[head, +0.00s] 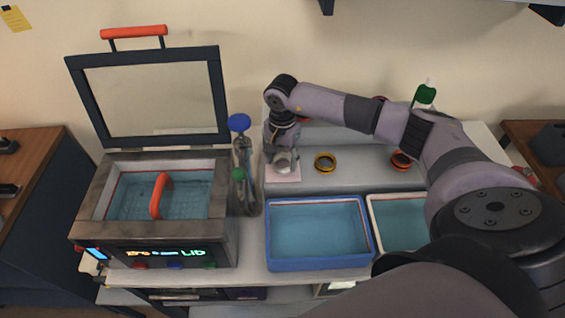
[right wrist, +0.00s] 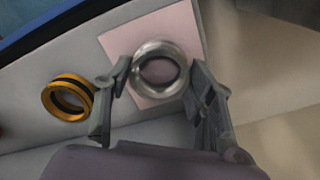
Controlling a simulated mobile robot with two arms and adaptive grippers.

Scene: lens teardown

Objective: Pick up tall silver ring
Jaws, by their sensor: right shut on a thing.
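The tall silver ring (head: 282,161) is at the back middle of the bench in the head view, over a pale pink square (head: 291,174). In the right wrist view the silver ring (right wrist: 160,68) sits between the two fingers of my right gripper (right wrist: 160,78), with the pink square (right wrist: 117,46) behind it. My right gripper (head: 283,152) is shut on the ring. Whether the ring touches the square or is just above it, I cannot tell. My left gripper is not in view.
A yellow-and-black ring (head: 325,162) lies right of the silver ring; a red-orange ring (head: 401,160) is farther right. A blue-rimmed tray (head: 318,265) and a white-rimmed tray (head: 371,212) stand in front. Bottles (head: 240,160) and an open-lidded bath (head: 222,205) are left.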

